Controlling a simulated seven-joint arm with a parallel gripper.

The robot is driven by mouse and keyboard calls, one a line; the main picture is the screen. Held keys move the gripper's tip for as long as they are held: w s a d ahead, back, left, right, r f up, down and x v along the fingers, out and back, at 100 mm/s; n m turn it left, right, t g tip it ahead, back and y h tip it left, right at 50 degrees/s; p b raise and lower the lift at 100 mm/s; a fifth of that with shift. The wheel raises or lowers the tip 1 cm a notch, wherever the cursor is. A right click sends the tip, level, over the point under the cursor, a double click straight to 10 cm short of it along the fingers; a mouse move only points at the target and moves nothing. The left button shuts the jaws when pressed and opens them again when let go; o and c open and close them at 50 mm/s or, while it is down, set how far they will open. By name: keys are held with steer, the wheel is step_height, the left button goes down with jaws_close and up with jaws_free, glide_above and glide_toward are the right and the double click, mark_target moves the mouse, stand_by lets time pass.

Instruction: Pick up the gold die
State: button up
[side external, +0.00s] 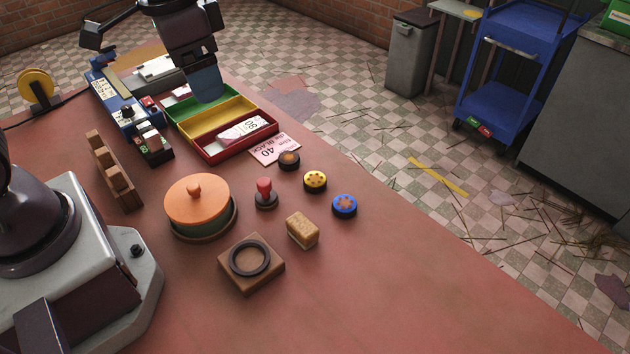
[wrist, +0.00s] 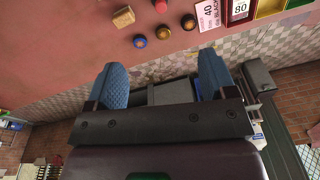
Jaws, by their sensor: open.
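The gold die (side external: 315,181) is a short round disc with a yellow top and dark holes, lying on the red-brown table between a blue die (side external: 345,205) and a dark die with a brown top (side external: 289,159). In the wrist view the gold die (wrist: 163,32) lies beyond my fingertips, again between the blue die (wrist: 139,42) and the dark die (wrist: 188,22). My gripper (side external: 207,88) appears over the tray's far part, behind and left of the gold die. In the wrist view my gripper (wrist: 160,75) has its blue fingers wide apart with nothing between them.
A tray (side external: 210,151) with coloured compartments and a card (side external: 275,149) stand behind the dies. A red-knobbed stamp (side external: 265,193), a tan block (side external: 302,231), an orange-lidded pot (side external: 197,201) and a wooden block with a ring (side external: 251,278) stand nearby. The table's right side is clear.

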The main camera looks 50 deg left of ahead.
steer(key=w+d+f+m+g, duration=0.2)
steer(key=w+d+f+m, duration=0.2)
steer(key=w+f+m, duration=0.8)
steer(key=m, duration=0.4)
glide_above(315, 179)
steer(key=shift+t, duration=0.3)
step_height(315, 179, down, 10)
steer(key=shift+s+d+f, duration=0.1)
steer(key=shift+s, duration=0.05)
steer(key=shift+f, duration=3)
steer(key=shift+c, duration=0.2)
steer(key=c, duration=1.1)
